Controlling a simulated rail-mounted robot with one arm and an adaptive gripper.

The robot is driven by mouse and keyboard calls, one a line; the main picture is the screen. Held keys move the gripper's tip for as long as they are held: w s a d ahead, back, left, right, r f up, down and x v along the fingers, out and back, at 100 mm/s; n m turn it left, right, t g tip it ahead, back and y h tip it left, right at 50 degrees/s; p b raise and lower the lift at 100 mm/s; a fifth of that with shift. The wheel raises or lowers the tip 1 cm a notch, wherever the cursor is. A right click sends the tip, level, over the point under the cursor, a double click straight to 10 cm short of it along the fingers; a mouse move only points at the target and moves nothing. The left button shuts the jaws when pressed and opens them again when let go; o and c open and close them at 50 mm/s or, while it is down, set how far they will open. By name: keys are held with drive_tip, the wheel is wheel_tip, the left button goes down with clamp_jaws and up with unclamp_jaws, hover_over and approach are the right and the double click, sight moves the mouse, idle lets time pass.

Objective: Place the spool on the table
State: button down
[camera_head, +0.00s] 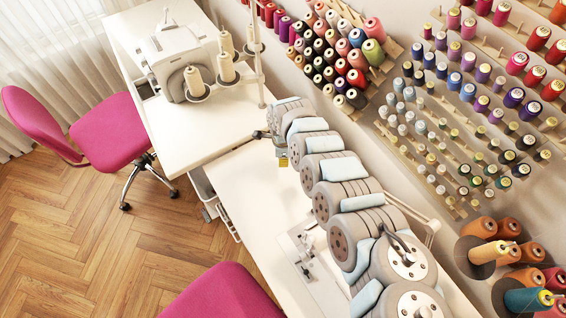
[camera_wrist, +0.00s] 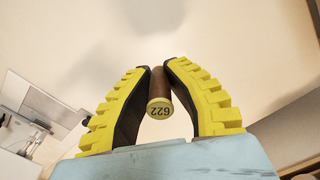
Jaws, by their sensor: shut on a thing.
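The spool (camera_wrist: 159,106) is brown with a yellowish end cap marked 622. It sits between the black and yellow fingertips of my gripper (camera_wrist: 161,78), which is shut on it. In the head view my gripper (camera_head: 284,160) is a small yellow tip at the end of the arm, above the white table (camera_head: 248,188); the spool cannot be made out there. The pale tabletop (camera_wrist: 235,35) fills the background of the wrist view. I cannot tell whether the spool touches it or how high it is held.
An overlock machine (camera_head: 172,55) with thread cones (camera_head: 226,68) stands on the table at the upper left. A second machine (camera_head: 308,255) is near the arm. Thread racks (camera_head: 480,90) line the right wall. Pink chairs (camera_head: 108,130) stand left. The tabletop around the gripper looks clear.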

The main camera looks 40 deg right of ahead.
drive_tip(key=shift+r, duration=1.7)
